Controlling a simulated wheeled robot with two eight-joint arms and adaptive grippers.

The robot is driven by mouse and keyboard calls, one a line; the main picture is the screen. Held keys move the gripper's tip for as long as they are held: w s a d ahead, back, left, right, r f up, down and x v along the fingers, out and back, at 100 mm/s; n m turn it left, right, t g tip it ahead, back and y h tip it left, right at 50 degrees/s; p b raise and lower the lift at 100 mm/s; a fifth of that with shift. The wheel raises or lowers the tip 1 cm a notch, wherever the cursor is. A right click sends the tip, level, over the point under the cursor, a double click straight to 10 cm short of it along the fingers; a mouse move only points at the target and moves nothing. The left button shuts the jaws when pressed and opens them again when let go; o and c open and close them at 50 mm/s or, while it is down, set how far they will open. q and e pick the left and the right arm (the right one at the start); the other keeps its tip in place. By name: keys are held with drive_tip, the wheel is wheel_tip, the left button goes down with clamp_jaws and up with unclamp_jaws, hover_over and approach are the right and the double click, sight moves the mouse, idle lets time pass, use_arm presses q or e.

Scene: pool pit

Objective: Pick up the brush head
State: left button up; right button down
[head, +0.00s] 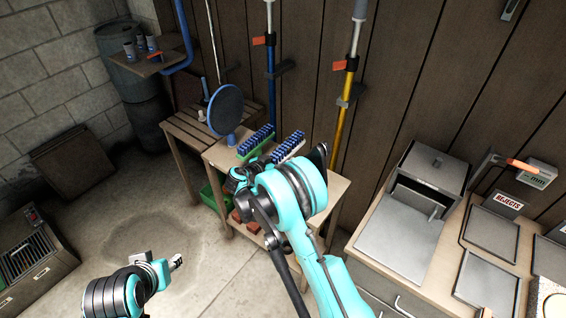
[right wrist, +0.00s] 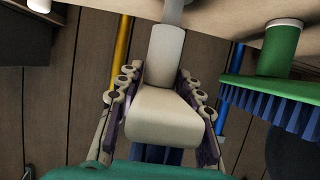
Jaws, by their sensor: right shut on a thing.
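A beige brush head (right wrist: 165,115) with blue bristles below fills the middle of the right wrist view. My right gripper (right wrist: 163,88) is shut on it, one jointed finger on each side. The pale handle socket of the brush head points up the picture. In the head view the beige brush head (head: 289,147) shows just beyond my right wrist, which hides the fingers. A green brush head (right wrist: 285,87) with blue bristles is beside it; it also lies on the wooden bench in the head view (head: 256,143). My left gripper (head: 165,266) is low at the left, away from the bench.
A round blue paddle-like disc (head: 226,109) stands at the bench's left. Blue and yellow poles (head: 345,110) hang on the plank wall behind. Red blocks and a green bin sit beneath the bench top. A metal-topped counter (head: 400,238) stands at the right. Open floor lies at the left.

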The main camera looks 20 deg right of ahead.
drive_tip(key=s+d+r+p, duration=0.3)
drive_tip(key=s+d+r, duration=0.4)
drive_tip(key=s, duration=0.2)
drive_tip(key=shift+d, duration=0.3)
